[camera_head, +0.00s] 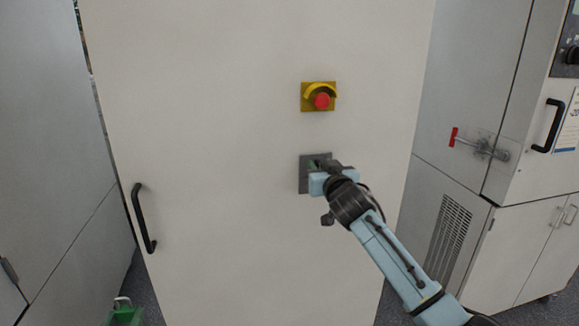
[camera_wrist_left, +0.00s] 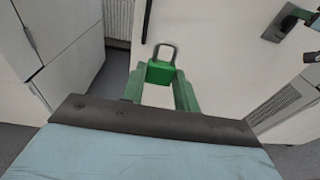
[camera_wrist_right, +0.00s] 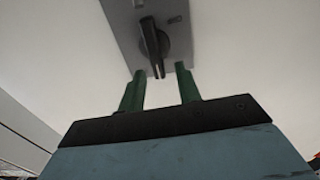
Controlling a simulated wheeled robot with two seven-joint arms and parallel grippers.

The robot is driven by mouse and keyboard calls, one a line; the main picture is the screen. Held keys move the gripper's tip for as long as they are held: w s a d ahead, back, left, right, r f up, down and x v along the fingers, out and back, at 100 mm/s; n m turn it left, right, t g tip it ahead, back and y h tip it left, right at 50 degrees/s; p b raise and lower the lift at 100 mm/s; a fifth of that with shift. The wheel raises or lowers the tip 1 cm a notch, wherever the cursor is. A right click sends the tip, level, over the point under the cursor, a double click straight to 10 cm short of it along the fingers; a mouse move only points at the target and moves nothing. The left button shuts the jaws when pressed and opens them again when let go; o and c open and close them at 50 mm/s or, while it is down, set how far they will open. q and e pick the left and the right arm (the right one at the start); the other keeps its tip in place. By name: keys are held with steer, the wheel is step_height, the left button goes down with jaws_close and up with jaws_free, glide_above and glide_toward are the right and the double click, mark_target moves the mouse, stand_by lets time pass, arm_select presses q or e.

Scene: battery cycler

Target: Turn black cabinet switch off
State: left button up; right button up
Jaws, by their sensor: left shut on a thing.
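The black cabinet switch is a black rotary handle (camera_wrist_right: 155,45) on a grey plate (camera_head: 304,178), set in the white cabinet door. In the right wrist view the handle runs nearly up and down, slightly tilted, its lower end between my right fingertips. My right gripper (camera_wrist_right: 160,75) is open, its green fingers apart on either side of the handle's end, with no clear contact. In the head view it hides most of the handle. My left gripper (camera_wrist_left: 160,75) is shut on a green padlock (camera_wrist_left: 161,72), low at the left; the padlock also shows in the head view (camera_head: 122,314).
A red emergency button (camera_head: 321,101) on a yellow plate sits above the switch. A black door handle (camera_head: 144,218) is at the left of the door. A neighbouring cabinet with a red-tipped latch (camera_head: 480,146) stands at the right. The door around the switch is flat and clear.

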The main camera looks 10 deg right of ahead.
steer(key=shift+c, duration=0.2)
jaws_close()
steer(key=shift+a+n, duration=0.1)
steer(key=shift+n, duration=0.2)
steer(key=a+f+n+p, duration=0.1)
steer(key=n, duration=0.4)
steer(key=f+n+p, duration=0.1)
steer(key=n+p, duration=0.1)
steer(key=n, duration=0.4)
steer(key=a+f+n+p, duration=0.1)
steer(key=n, duration=0.5)
steer(key=shift+a, duration=0.35)
steer(key=shift+n, duration=0.3)
